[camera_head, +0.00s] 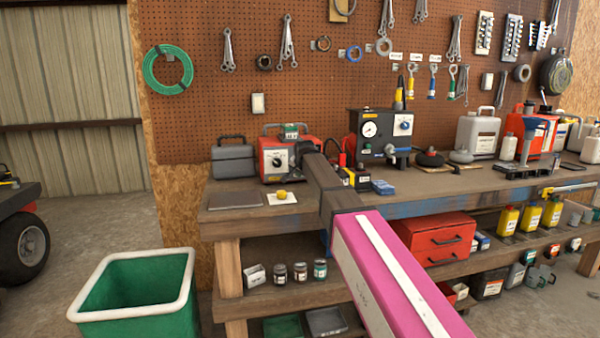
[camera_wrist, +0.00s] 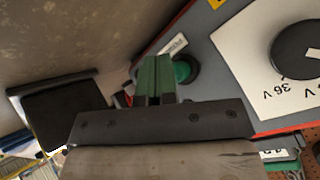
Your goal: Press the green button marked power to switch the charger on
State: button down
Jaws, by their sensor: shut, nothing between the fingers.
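The charger (camera_head: 275,158) is a red box with a grey front and a black dial, on the workbench in the head view. In the wrist view its grey face (camera_wrist: 215,95) fills the right side, with a large black dial (camera_wrist: 300,50) on a white plate reading 36 V. A round green button (camera_wrist: 183,71) in a dark ring sits left of the dial, beside a small white label (camera_wrist: 173,46) too small to read. My gripper (camera_wrist: 157,62) is shut and empty, its green fingers just left of the button and partly overlapping its ring. I cannot tell whether they touch it.
A black and grey gauge unit (camera_head: 380,135) stands right of the charger, and a grey case (camera_head: 233,160) stands left. A yellow knob (camera_head: 281,194) on a white card and a dark flat plate (camera_head: 236,200) lie in front on the workbench (camera_head: 225,224).

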jog(key=shift+w+a, duration=0.2)
jog(key=shift+w, duration=0.35)
dwell(0.6)
jog(key=shift+s+d, duration=0.2)
jog(key=shift+s, duration=0.4)
jog(key=shift+s+d, duration=0.15)
jog(key=shift+s, duration=0.4)
jog(key=shift+s+d, duration=0.3)
jog(key=shift+s, duration=0.65)
jog(key=shift+s+d, duration=0.25)
jog(key=shift+s, duration=0.75)
jog(key=shift+s+d, duration=0.3)
jog(key=shift+s, duration=0.65)
